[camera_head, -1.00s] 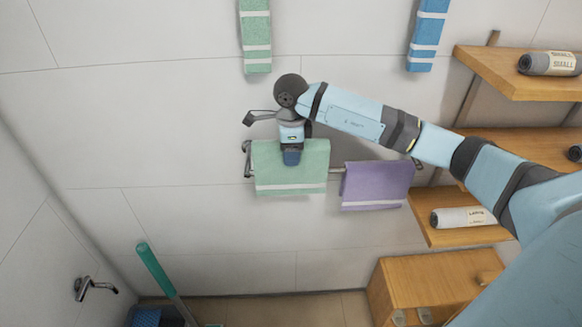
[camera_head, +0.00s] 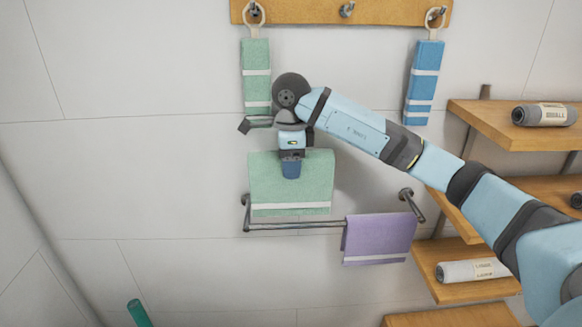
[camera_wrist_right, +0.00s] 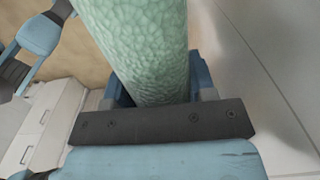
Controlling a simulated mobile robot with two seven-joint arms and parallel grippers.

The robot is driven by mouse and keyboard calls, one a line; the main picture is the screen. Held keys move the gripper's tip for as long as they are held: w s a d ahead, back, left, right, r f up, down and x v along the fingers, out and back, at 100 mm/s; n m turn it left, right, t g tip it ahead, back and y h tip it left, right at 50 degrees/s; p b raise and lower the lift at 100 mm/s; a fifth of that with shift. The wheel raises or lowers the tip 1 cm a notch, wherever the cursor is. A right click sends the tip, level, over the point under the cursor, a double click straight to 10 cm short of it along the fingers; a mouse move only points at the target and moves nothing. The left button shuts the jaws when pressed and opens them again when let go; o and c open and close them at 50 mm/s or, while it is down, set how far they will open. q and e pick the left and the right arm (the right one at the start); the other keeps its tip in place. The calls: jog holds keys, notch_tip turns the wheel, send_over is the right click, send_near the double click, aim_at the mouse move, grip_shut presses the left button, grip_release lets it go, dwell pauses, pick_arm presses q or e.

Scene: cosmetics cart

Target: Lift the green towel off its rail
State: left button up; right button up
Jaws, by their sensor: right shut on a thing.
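The green towel (camera_head: 290,190) with a white stripe near its bottom edge is in the middle of the head view. It hangs from my right gripper (camera_head: 291,168), which is shut on its upper middle part. The towel's bottom edge shows just above the bar of the rail (camera_head: 300,226) in the picture, and the bar is visible along its length below it. In the right wrist view the green towel (camera_wrist_right: 145,45) fills the space between the fingers as a rounded fold.
A purple towel (camera_head: 378,238) hangs on the right part of the rail. Above, a narrow green towel (camera_head: 257,75) and a blue towel (camera_head: 424,82) hang from a wooden hook board (camera_head: 300,12). Wooden shelves (camera_head: 500,125) with rolled towels stand at right. The left wall is bare.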

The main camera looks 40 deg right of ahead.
dwell(0.3)
jog(key=s+a, duration=0.5)
jog(key=s, duration=0.3)
jog(key=shift+s, duration=0.25)
jog(key=shift+a, duration=0.15)
